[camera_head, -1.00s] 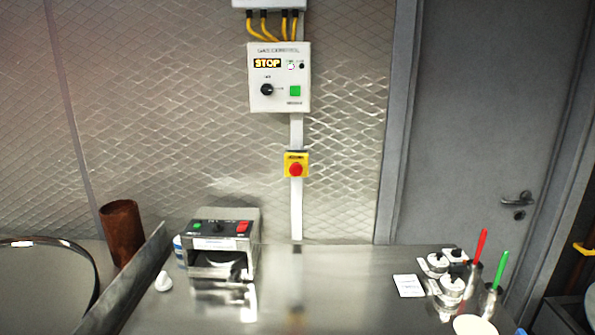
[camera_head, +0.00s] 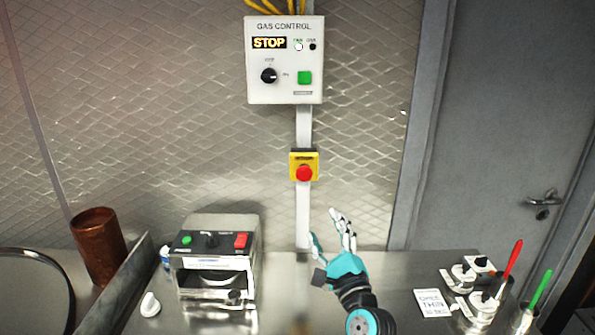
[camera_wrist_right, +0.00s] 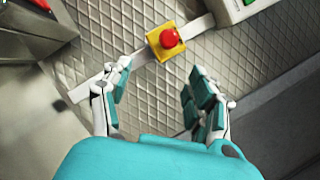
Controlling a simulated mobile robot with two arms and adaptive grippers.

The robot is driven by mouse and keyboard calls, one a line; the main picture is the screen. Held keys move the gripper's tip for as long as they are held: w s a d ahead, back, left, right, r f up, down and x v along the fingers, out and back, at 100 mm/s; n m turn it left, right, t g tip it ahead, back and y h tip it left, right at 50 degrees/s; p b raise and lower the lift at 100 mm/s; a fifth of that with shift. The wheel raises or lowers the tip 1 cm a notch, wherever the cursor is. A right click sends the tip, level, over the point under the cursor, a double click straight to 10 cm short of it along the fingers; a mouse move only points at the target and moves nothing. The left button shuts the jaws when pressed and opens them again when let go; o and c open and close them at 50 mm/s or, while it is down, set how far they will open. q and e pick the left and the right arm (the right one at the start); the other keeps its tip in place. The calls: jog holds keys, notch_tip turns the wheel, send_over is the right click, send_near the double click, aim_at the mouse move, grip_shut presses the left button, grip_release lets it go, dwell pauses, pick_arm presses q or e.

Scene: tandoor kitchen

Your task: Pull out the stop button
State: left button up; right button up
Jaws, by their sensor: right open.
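The red stop button (camera_head: 304,174) sits on a small yellow box (camera_head: 304,157) fixed to a white vertical conduit on the wall. In the right wrist view the button (camera_wrist_right: 169,38) shows ahead of the fingers, a little above the gap between them. My right gripper (camera_head: 330,226) is open and empty, below and slightly right of the button, apart from it. Its spread fingers also show in the right wrist view (camera_wrist_right: 160,86). My left gripper is not in view.
A gas control panel (camera_head: 284,92) with a lit STOP sign hangs above the button. A steel machine (camera_head: 217,222) stands on the counter at left, with a brown cylinder (camera_head: 98,248) beyond it. Containers and red and green handles stand at right.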

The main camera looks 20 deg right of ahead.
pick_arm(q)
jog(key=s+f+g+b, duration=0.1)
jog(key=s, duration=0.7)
pick_arm(e)
send_near(306, 177)
jog(key=w, duration=0.1)
jog(key=b+x, duration=0.2)
jog(key=x, duration=0.3)
jog(key=shift+w+r, duration=0.1)
jog(key=shift+w, duration=0.05)
jog(key=shift+b+x, duration=0.35)
jog(key=shift+x, duration=0.75)
jog(key=shift+w+r, duration=0.2)
jog(key=shift+w, duration=0.4)
jog(key=shift+r, duration=0.1)
jog(key=c, duration=1)
grip_shut()
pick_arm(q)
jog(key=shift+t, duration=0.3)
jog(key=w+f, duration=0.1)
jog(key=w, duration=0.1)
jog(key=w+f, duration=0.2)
